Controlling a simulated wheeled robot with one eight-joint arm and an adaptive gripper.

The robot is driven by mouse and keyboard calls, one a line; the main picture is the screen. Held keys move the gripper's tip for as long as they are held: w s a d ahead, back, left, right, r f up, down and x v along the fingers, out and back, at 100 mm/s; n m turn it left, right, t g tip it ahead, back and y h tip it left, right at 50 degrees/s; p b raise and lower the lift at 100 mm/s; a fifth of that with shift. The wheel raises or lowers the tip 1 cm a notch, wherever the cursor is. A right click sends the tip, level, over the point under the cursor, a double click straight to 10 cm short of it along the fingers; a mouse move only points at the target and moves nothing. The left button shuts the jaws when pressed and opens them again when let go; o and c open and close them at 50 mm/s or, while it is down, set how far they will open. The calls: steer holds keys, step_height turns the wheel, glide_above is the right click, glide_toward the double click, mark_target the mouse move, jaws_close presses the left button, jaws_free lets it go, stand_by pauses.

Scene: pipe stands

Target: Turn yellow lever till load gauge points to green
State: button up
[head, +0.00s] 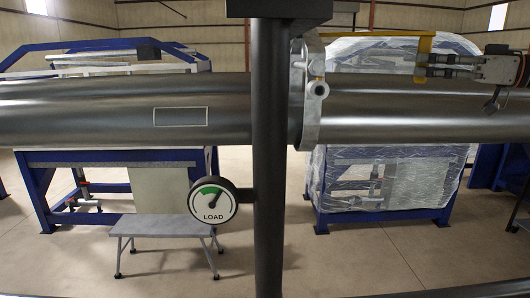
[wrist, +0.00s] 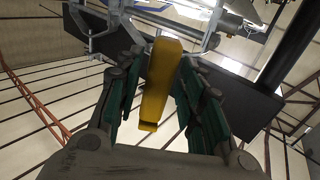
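The yellow lever (head: 424,50) runs along the top of the pipe clamp at the upper right, and its end bends down at my gripper. My gripper (head: 430,66) reaches in from the right at that end. In the wrist view the yellow lever (wrist: 158,85) lies between the two green-padded fingers of my gripper (wrist: 160,100). The fingers look apart, with narrow gaps beside the lever; contact is not clear. The round load gauge (head: 212,201) has a white face with a green sector at the top. Its dark needle appears to point to the upper right, near the green sector's edge.
A large grey pipe (head: 110,110) crosses the view, with a metal clamp (head: 308,95) around it. A dark vertical post (head: 268,170) stands in front. Behind are blue frames (head: 40,190), a plastic-wrapped machine (head: 385,180) and a grey step bench (head: 160,226).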

steer(key=v, duration=0.7)
steer(key=shift+p, duration=0.35)
steer(key=shift+d, duration=0.1)
